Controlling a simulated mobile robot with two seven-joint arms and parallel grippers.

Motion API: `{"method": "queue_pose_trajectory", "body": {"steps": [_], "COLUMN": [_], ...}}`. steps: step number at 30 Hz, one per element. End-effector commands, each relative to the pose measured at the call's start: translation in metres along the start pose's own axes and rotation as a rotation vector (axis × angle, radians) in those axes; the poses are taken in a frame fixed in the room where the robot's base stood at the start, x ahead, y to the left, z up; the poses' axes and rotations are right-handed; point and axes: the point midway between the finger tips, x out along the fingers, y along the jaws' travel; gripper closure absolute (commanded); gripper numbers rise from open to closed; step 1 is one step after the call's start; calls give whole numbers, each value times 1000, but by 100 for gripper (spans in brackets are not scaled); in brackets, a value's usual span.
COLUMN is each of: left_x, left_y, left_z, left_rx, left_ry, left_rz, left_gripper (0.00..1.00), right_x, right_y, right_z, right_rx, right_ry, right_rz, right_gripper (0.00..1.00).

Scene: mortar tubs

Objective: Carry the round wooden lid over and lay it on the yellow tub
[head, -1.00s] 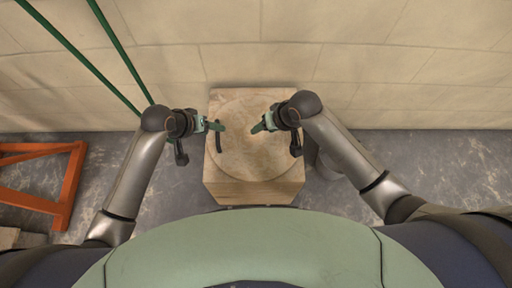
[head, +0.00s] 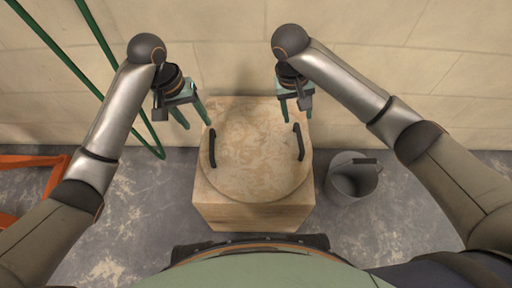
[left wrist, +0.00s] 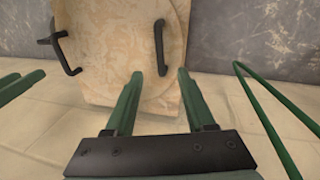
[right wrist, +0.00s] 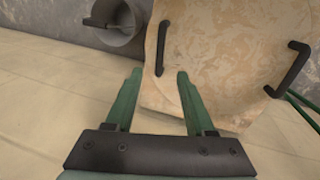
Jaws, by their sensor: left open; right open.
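The round wooden lid (head: 256,150) lies flat on a square wooden block or box. It has a left black handle (head: 212,148) and a right black handle (head: 299,142). My left gripper (head: 193,117) is open and empty near the lid's far left edge, apart from the left handle. My right gripper (head: 296,112) is open and empty near the far right edge, apart from the right handle. The lid also shows in the left wrist view (left wrist: 110,50) and the right wrist view (right wrist: 220,60). I see no yellow tub.
The wooden block (head: 255,215) stands on the grey floor near a pale block wall (head: 230,50). A grey bucket (head: 352,180) stands to its right. Green poles (head: 108,50) lean at the left, and an orange frame (head: 30,162) is at the left edge.

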Motion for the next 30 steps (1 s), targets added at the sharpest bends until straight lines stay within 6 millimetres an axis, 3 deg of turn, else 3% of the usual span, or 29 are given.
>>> {"method": "queue_pose_trajectory", "body": {"steps": [5,21,30], "left_x": [16,110,125], "left_y": [0,1,0], "left_z": [1,1,0], "left_rx": [0,1,1], "left_ry": [-3,-2,0], "left_rz": [0,0,0], "left_gripper": [45,45,45], "right_x": [16,110,125], "right_y": [0,0,0], "right_z": [1,0,0], "right_rx": [0,-1,-2], "right_ry": [-4,-2,1], "right_rz": [1,1,-1], "right_gripper": [45,45,45]}}
